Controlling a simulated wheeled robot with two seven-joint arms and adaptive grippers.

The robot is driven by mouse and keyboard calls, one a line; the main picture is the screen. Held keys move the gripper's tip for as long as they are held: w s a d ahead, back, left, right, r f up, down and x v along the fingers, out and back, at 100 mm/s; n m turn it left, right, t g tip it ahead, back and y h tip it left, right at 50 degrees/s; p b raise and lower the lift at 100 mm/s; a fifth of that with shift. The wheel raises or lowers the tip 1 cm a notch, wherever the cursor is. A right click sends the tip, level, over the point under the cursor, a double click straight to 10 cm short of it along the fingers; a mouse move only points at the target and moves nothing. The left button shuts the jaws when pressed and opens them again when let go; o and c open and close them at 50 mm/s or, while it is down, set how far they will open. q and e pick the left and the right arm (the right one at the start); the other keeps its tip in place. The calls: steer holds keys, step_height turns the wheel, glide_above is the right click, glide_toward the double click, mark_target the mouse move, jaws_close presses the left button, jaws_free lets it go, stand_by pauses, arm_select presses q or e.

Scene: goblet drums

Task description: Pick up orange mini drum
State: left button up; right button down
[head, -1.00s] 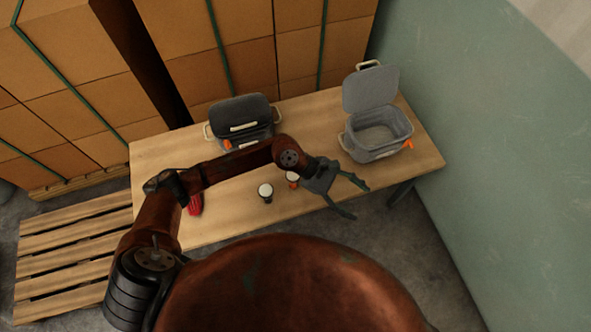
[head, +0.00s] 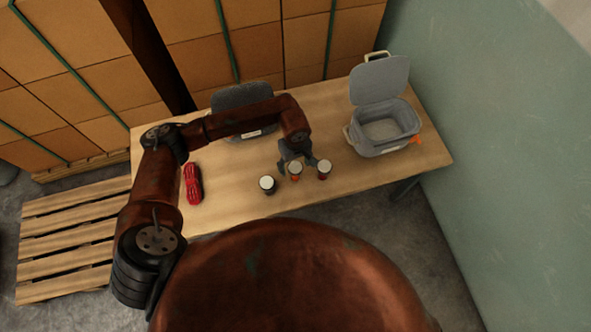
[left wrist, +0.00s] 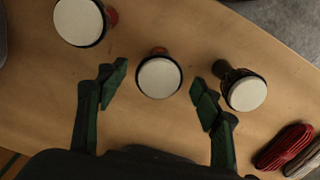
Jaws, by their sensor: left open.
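The orange mini drum (head: 295,177) stands on the table as the middle one of three small white-topped drums. In the left wrist view its white head (left wrist: 160,77) lies between my fingers, with a bit of orange body showing behind it. My left gripper (head: 297,164) is open and points down over this drum, one finger on each side. In the wrist view the gripper (left wrist: 158,80) shows gaps between fingers and drum head. How far the fingertips are above or beside the drum is hard to tell. My right gripper is not in view.
A dark drum (head: 268,188) stands to the left and a reddish drum (head: 324,173) to the right, both close to my fingers. A red bundle (head: 193,184) lies farther left on the table (head: 230,190).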

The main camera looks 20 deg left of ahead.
arm_select(q)
step_height(320, 180, down, 2)
steer(key=shift+f, duration=0.1)
steer(key=shift+c, duration=0.4)
steer(key=c, duration=1.2)
steer(key=shift+r, duration=0.2)
